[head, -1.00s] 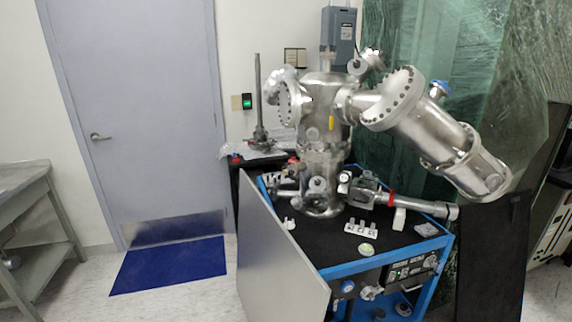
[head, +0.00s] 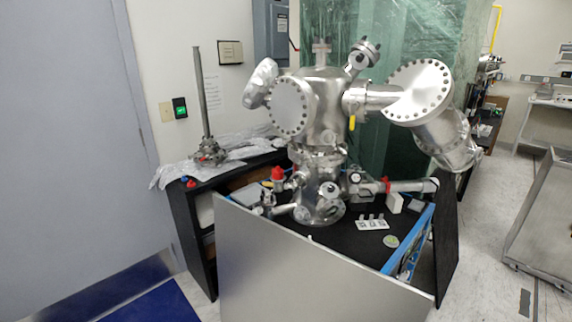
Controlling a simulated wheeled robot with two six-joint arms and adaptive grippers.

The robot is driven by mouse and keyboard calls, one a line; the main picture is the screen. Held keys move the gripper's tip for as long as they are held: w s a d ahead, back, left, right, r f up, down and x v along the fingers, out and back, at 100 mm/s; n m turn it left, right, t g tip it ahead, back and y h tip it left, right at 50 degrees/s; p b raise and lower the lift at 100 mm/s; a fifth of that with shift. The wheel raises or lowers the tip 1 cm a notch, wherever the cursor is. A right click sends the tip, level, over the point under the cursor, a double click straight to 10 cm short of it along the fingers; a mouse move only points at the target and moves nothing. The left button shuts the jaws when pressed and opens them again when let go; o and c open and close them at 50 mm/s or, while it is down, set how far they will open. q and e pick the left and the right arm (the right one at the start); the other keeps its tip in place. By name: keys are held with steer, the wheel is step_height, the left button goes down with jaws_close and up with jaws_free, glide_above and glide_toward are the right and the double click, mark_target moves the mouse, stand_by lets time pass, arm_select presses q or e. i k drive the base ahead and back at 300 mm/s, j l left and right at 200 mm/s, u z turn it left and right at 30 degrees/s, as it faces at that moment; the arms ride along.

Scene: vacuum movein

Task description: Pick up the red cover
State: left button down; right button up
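A red cap-like piece (head: 278,174) sits upright on a small metal fitting at the left of the steel vacuum chamber (head: 320,110). A smaller red piece (head: 192,184) lies at the left end of the black shelf top, beside a small blue piece. A red band (head: 386,185) shows around the horizontal pipe at the right of the chamber. I cannot tell which of these is the red cover. Neither of my grippers is in view.
A grey panel (head: 300,270) stands in front of the black-topped cart (head: 345,235). A metal rod with a base (head: 202,110) stands on plastic sheeting on the black shelf. A grey door (head: 65,120) is at the left. Floor is clear at the right, before a metal cabinet.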

mark_target(277, 173)
steer(key=i+j+z, duration=0.15)
steer(key=j, duration=0.25)
steer(key=i+j+z, duration=0.15)
steer(key=i+j, duration=0.2)
steer(key=j, duration=0.15)
steer(key=i+j+z, duration=0.15)
steer(key=j, duration=0.3)
steer(key=i+j+z, duration=0.15)
steer(key=j, duration=0.35)
steer(key=i+j+z, duration=0.15)
steer(key=j, duration=0.35)
steer(key=i+j+z, duration=0.2)
steer(key=j, duration=0.35)
steer(key=j+z, duration=0.15)
steer(key=j, duration=0.4)
steer(key=i+j+z, duration=0.15)
steer(key=j, duration=0.4)
